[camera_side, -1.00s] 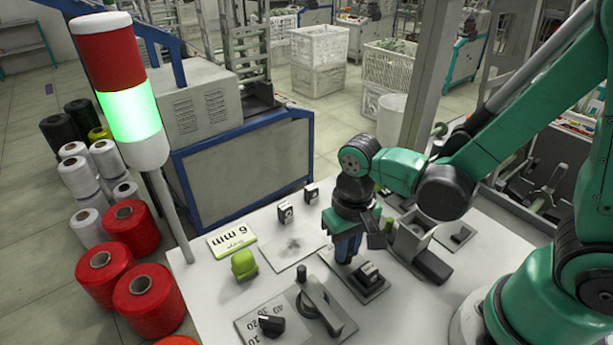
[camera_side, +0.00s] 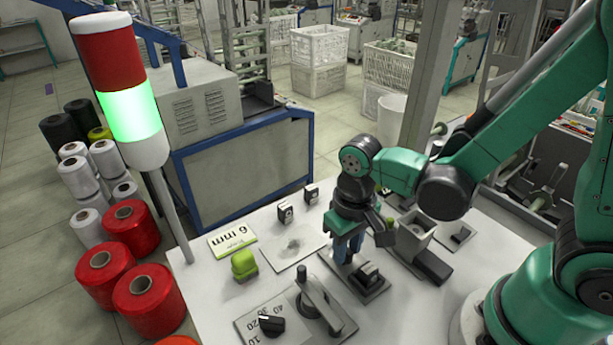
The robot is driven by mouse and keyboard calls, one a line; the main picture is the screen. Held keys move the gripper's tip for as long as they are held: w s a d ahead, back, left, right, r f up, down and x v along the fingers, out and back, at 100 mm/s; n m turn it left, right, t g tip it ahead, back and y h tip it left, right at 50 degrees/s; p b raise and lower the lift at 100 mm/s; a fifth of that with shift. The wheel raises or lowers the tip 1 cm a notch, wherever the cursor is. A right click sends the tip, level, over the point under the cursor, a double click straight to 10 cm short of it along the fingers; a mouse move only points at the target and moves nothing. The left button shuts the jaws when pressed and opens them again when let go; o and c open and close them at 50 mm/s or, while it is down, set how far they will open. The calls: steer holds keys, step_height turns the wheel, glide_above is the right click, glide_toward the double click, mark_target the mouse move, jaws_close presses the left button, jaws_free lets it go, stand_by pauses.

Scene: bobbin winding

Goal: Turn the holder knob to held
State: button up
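My gripper (camera_side: 347,250) points down, with its blue-grey fingers low over the left end of a grey plate (camera_side: 376,292) on the white bench. A small black block-like part (camera_side: 367,274), possibly the holder knob, stands on this plate just right of the fingertips. I see no printed mark that names it. The fingers seem close to something at their tips, but they hide it. I cannot tell whether they touch it or whether the gripper is open or shut.
A black dial knob (camera_side: 271,325) with numbers and a lever (camera_side: 317,303) stand at the front. A lime-green part (camera_side: 244,264) and a 6 mm card (camera_side: 232,240) lie to the left. A grey box (camera_side: 413,240) stands to the right. A signal tower (camera_side: 129,110) glows green.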

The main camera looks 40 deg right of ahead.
steer(key=shift+r, duration=2.8)
steer(key=w+d+r+t, duration=0.2)
steer(key=d+r+t, duration=0.3)
steer(key=r+t, duration=0.1)
steer(key=shift+d+r+n+t, duration=0.2)
steer(key=shift+d+n+t, duration=0.15)
steer(key=shift+t, duration=0.25)
